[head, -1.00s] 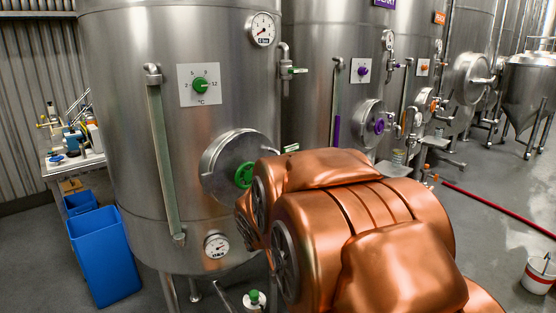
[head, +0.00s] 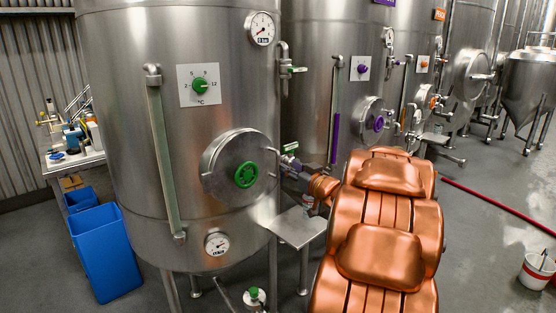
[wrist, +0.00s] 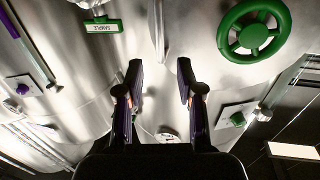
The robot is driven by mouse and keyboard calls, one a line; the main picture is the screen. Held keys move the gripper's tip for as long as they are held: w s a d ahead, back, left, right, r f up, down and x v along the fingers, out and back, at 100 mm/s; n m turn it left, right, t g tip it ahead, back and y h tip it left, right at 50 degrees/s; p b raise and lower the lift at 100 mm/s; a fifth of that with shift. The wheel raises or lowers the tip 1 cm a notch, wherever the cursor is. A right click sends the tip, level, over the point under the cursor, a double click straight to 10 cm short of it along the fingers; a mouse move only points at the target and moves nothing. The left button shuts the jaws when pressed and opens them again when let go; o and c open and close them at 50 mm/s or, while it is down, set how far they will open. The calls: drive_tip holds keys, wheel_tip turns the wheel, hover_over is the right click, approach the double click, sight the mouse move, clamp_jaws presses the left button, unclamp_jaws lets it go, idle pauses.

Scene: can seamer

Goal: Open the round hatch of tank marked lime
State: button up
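The tank (head: 130,120) with green fittings stands at the left in the head view; no lime marking shows on it. Its round hatch (head: 218,176) looks shut, with a green handwheel (head: 246,175) at its centre and a metal bar handle (head: 274,163) on its right side. In the wrist view the handwheel (wrist: 254,32) is at the upper right. My gripper (head: 286,164) is just right of the hatch rim, close to the handle. In the wrist view my gripper (wrist: 160,78) has its two fingers apart with nothing between their tips. Contact cannot be told.
A green SAMPLE tag (wrist: 102,27) is near my fingers in the wrist view. A small metal table (head: 296,228) stands below my gripper. A tank with purple fittings (head: 315,90) is behind. Blue bins (head: 104,252) and a bucket (head: 537,270) stand on the floor.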

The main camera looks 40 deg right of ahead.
sight(279, 160)
drive_tip(key=shift+p+x, duration=0.95)
drive_tip(key=shift+x, duration=2.9)
clamp_jaws()
